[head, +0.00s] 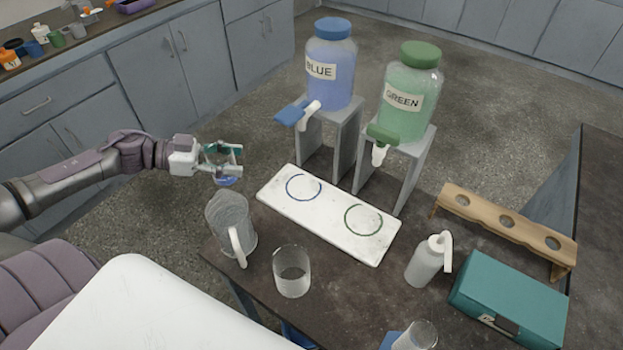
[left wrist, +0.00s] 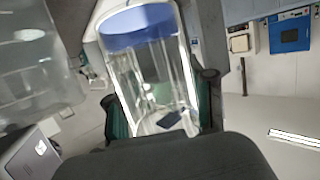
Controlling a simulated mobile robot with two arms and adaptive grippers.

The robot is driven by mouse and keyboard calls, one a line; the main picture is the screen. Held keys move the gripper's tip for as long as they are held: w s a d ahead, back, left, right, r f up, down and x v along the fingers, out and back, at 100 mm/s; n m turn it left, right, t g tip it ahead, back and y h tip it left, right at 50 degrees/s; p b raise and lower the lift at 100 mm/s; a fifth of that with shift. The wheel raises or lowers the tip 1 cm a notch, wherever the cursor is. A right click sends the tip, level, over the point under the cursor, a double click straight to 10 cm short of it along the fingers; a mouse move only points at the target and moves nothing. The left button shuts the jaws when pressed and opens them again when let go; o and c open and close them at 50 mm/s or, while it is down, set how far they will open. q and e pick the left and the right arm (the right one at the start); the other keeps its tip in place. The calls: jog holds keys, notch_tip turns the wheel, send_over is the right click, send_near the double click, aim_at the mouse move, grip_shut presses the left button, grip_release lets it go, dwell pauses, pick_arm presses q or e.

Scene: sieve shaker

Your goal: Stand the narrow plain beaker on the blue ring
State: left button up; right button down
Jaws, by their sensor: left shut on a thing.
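My left gripper (head: 222,163) is shut on a clear, narrow plain beaker (left wrist: 150,75) with a blue layer at its bottom end. In the head view the fingers mostly hide the beaker, and its blue bottom (head: 226,181) shows just under them. It looks roughly upright, held in the air left of the white board. The blue ring (head: 304,188) is marked on the left half of this board (head: 330,222) and is empty. My right gripper is not in view.
A green ring (head: 363,220) is on the board's right half. A clear jug (head: 230,222) with a white handle stands left of the board, a wide beaker (head: 292,272) in front. Blue (head: 331,70) and green (head: 411,95) dispensers stand behind. A squeeze bottle (head: 425,262) is at right.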

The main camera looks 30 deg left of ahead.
pick_arm(q)
jog(key=w+d, duration=0.3)
jog(key=d, duration=0.1)
jog(key=w+d, duration=0.4)
jog(key=d, duration=0.1)
jog(key=w+d+p, duration=0.1)
jog(key=w+d, duration=0.2)
jog(key=d, duration=0.2)
jog(key=shift+w+d+f, duration=0.1)
jog(key=shift+w+f, duration=0.1)
jog(key=shift+w, duration=0.15)
notch_tip(320, 180, down, 6)
jog(key=shift+r, duration=0.1)
jog(key=shift+w+f, duration=0.1)
jog(key=shift+f, duration=0.15)
jog(key=shift+d+f, duration=0.1)
jog(key=shift+f, duration=0.05)
jog(key=shift+f, duration=0.15)
jog(key=o, duration=1.2)
